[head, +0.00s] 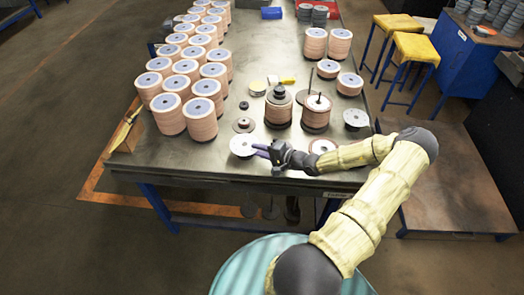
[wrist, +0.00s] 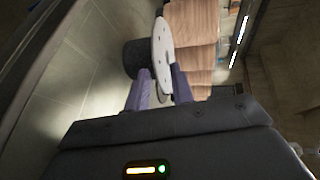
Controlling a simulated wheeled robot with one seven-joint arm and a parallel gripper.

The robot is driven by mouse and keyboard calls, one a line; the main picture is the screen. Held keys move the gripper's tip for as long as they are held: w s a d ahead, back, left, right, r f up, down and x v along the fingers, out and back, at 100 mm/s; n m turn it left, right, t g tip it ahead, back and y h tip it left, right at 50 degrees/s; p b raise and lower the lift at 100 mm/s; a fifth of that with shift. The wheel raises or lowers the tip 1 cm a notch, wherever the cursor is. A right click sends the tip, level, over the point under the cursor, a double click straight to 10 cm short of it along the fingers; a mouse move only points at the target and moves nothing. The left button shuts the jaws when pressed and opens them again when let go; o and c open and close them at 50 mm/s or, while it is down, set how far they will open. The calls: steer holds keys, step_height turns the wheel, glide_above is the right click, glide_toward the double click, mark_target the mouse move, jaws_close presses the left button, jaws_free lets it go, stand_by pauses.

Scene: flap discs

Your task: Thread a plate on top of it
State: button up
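A round pale plate (head: 243,146) with a centre hole lies at the table's front edge. In the wrist view this plate (wrist: 162,42) shows nearly edge-on, with a dark cylinder (wrist: 137,58) against its underside. My gripper (head: 258,150) reaches it from the right. Its two purple fingers (wrist: 160,88) are apart, one on each face of the plate's rim; I see no clear contact. Which stack is meant is unclear.
Several tall disc stacks with pale tops (head: 186,84) fill the table's left side. Small dark parts (head: 243,125) lie behind the plate. A grey disc (head: 356,118) and a white-topped ring (head: 322,146) lie to the right. A yellow-handled tool (head: 128,130) lies at the left edge.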

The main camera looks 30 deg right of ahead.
jaws_close()
steer(key=shift+r+p, duration=1.8)
steer(key=shift+p, duration=0.05)
steer(key=shift+a, duration=0.3)
steer(key=s+a+n+g+y, duration=0.2)
steer(key=a, duration=0.5)
steer(key=s+a+f+n+g+y, duration=0.1)
steer(key=s+a+n+g+y, duration=0.1)
steer(key=a, duration=0.6)
steer(key=shift+s+a+f+n+y, duration=0.2)
steer(key=shift+s+a+n+y, duration=0.1)
steer(key=shift+s+n+y, duration=0.15)
steer(key=shift+w, duration=0.15)
